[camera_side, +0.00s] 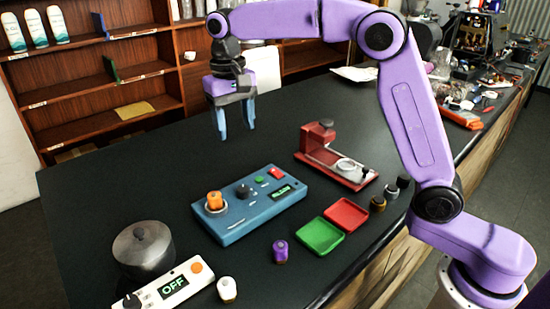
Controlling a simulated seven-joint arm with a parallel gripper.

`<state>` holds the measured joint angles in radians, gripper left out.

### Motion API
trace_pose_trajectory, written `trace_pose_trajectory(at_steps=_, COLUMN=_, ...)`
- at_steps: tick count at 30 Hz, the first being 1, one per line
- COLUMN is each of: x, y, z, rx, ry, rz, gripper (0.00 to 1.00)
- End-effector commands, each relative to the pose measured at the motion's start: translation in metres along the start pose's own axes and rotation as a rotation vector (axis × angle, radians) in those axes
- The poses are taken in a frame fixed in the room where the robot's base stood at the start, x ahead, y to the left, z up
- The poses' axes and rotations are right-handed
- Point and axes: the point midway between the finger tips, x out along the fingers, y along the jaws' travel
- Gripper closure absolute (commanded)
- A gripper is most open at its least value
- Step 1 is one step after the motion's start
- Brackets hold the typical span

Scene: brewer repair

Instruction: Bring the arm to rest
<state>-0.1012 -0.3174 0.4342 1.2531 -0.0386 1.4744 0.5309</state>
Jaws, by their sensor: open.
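My gripper (235,120) hangs at the end of my purple arm, above the back left part of the dark table (110,190). Its two blue-grey fingers point down, apart, with nothing between them. It is clear of the objects, up and behind the blue control box (240,221). The arm is bent, with its elbow raised high.
The blue box carries an orange piece (214,201). A red fixture (325,158), green tray (320,236), red tray (347,213), purple-topped piece (280,252), white piece (227,289), metal pot (143,250) and panel reading OFF (172,287) stand around it. The back left tabletop is clear.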

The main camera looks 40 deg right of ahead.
Motion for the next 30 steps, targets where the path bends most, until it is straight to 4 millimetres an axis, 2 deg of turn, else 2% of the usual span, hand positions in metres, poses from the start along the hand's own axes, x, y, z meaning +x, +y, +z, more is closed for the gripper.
trace_pose_trajectory(at_steps=5, x=0.001, y=0.000, z=0.014, rx=-0.058, ry=0.002, rz=-0.003, gripper=0.40)
trace_pose_trajectory(at_steps=8, x=0.004, y=0.000, z=0.034, rx=-0.137, ry=0.005, rz=-0.006, gripper=0.40)
trace_pose_trajectory(at_steps=14, x=0.013, y=0.008, z=0.083, rx=-0.327, ry=0.013, rz=-0.016, gripper=0.40)
trace_pose_trajectory(at_steps=20, x=0.025, y=0.024, z=0.136, rx=-0.512, ry=0.021, rz=-0.027, gripper=0.40)
trace_pose_trajectory(at_steps=30, x=0.055, y=0.072, z=0.229, rx=-0.826, ry=0.034, rz=-0.042, gripper=0.40)
